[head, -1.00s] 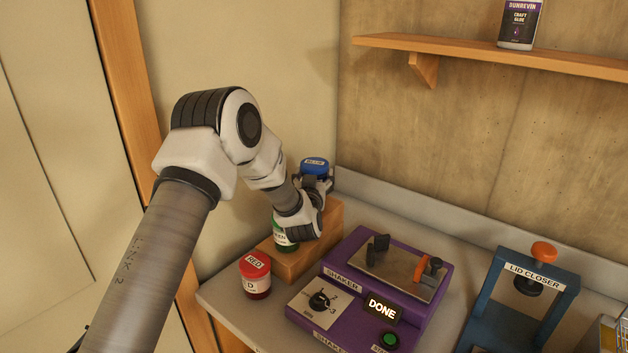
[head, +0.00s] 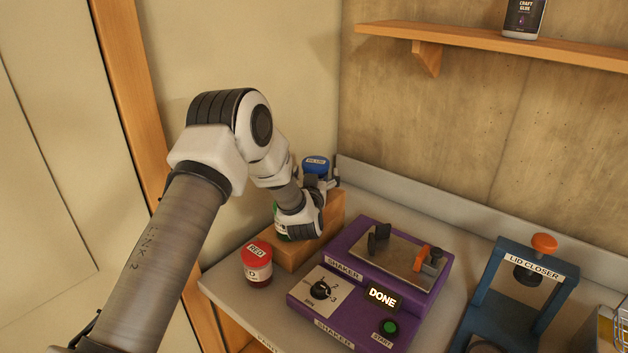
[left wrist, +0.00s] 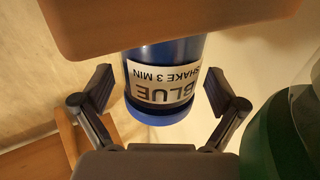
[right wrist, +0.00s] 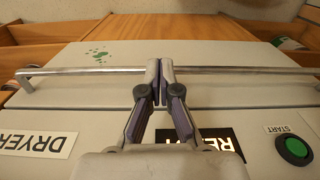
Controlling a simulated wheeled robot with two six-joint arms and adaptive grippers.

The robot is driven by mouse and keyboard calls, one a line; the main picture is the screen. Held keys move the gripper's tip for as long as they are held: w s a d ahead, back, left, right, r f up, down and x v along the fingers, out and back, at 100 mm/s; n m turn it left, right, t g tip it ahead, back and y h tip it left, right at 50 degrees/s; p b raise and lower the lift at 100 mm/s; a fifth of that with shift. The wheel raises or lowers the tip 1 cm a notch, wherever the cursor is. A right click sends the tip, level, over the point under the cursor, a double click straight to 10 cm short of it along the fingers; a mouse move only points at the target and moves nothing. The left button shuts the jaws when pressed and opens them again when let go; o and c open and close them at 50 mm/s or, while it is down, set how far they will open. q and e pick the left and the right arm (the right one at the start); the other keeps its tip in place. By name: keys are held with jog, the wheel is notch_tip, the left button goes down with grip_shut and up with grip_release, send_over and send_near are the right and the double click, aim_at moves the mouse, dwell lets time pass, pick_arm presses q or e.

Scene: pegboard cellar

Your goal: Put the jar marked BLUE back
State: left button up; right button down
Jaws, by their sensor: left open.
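The jar marked BLUE (head: 316,166) stands at the back end of a wooden block (head: 325,218), by the wall. Its blue body and label show in the left wrist view (left wrist: 165,85), upside down. My left gripper (head: 320,184) is open, with one finger on each side of the jar and a visible gap on both sides. In the left wrist view its fingers (left wrist: 163,92) straddle the jar without touching it. My right gripper (right wrist: 160,80) shows only in the right wrist view, its fingers together over a metal bar of the dryer (right wrist: 80,110).
A green jar (head: 279,225) stands on the block, partly hidden by my left wrist. A red-lidded jar (head: 257,264) stands in front of the block. A purple shaker (head: 350,295) reading DONE and a blue lid closer (head: 500,300) are to the right. A shelf (head: 480,45) is above.

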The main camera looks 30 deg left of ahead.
pick_arm(q)
jog(key=b+v, duration=0.3)
jog(key=v, duration=0.9)
